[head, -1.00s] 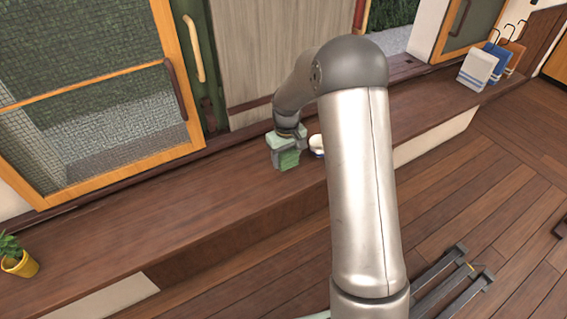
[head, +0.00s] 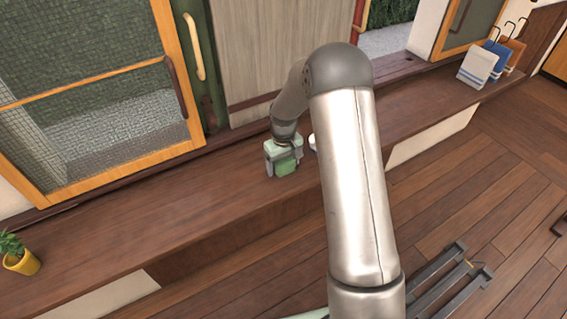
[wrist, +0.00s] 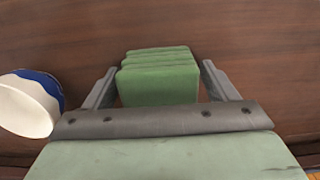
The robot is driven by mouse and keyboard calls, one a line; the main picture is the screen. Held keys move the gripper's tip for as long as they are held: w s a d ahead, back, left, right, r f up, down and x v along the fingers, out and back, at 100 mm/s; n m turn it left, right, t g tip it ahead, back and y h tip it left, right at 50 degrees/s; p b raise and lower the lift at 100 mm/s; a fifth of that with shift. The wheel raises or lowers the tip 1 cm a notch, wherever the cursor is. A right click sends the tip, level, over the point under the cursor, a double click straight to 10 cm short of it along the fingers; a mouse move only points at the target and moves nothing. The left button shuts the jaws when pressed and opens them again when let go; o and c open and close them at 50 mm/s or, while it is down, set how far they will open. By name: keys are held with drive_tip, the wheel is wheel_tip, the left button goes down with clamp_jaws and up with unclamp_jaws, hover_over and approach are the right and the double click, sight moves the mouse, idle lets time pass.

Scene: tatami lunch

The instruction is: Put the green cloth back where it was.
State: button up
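The green cloth (wrist: 160,82) is a folded block with several layers. It sits between the two grey fingers of my gripper (wrist: 160,74) in the wrist view. In the head view, the cloth (head: 284,170) shows just below my gripper (head: 283,158), at the wooden ledge. I cannot tell whether its underside touches the wood. Part of the cloth is hidden by the gripper's crossbar in the wrist view.
A white and blue cup (wrist: 28,105) stands close to the left of my gripper in the wrist view. In the head view, the cup (head: 313,141) is partly behind my arm. The wooden ledge (head: 180,200) is clear leftward up to a yellow potted plant (head: 22,262). A sliding door stands behind.

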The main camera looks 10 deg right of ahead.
sight(284, 159)
wheel_tip(284, 159, up, 12)
drive_tip(key=b, duration=0.1)
drive_tip(key=s+r+m, duration=0.1)
drive_tip(key=s+r, duration=0.6)
drive_tip(key=s, duration=0.7)
drive_tip(key=s+m, duration=0.2)
drive_tip(key=s, duration=1.7)
drive_tip(key=shift+a+f+t, duration=0.2)
drive_tip(key=shift+t, duration=0.1)
